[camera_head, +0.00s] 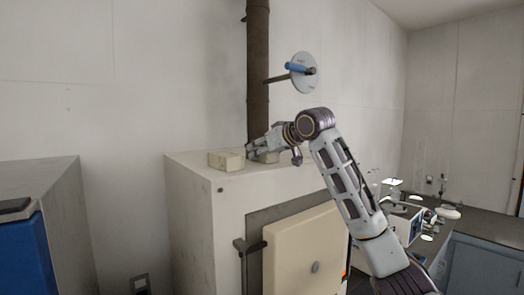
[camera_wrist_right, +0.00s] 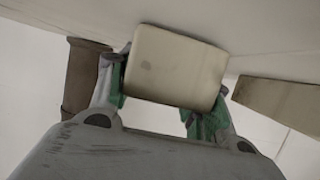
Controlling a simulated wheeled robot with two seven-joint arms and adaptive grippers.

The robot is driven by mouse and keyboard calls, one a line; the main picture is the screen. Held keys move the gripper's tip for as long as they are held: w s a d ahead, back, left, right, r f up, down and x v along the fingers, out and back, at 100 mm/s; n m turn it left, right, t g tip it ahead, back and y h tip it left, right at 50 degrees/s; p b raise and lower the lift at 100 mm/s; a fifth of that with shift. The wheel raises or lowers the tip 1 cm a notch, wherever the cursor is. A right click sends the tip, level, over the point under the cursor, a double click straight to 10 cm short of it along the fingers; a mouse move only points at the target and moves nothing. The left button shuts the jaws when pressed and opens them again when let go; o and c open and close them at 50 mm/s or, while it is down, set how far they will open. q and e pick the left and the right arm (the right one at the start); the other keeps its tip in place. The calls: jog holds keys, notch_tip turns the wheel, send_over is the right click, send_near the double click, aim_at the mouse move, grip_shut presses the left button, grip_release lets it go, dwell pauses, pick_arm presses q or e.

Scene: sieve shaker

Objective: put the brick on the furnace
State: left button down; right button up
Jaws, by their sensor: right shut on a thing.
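The furnace (camera_head: 215,205) is a large white box with a cream door, standing in the middle of the head view. My right gripper (camera_head: 255,151) is over its top, in front of the dark flue pipe. In the wrist view the right gripper (camera_wrist_right: 165,100) has its two green-padded fingers on either side of a cream brick (camera_wrist_right: 175,68), shut on it. The head view mostly hides this held brick. It is at or just above the furnace top; I cannot tell if it touches. My left gripper is not in view.
A second pale brick (camera_head: 226,160) lies on the furnace top, left of the gripper. The flue pipe (camera_head: 258,60) rises behind, with a disc-shaped damper handle (camera_head: 305,72) to its right. A blue-fronted unit (camera_head: 24,255) is at left. A bench with equipment (camera_head: 415,215) is at right.

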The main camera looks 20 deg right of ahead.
dwell(0.4)
jog(key=o, duration=1.2)
jog(key=shift+f, duration=0.1)
jog(key=b+v, duration=0.3)
jog(key=v, duration=0.9)
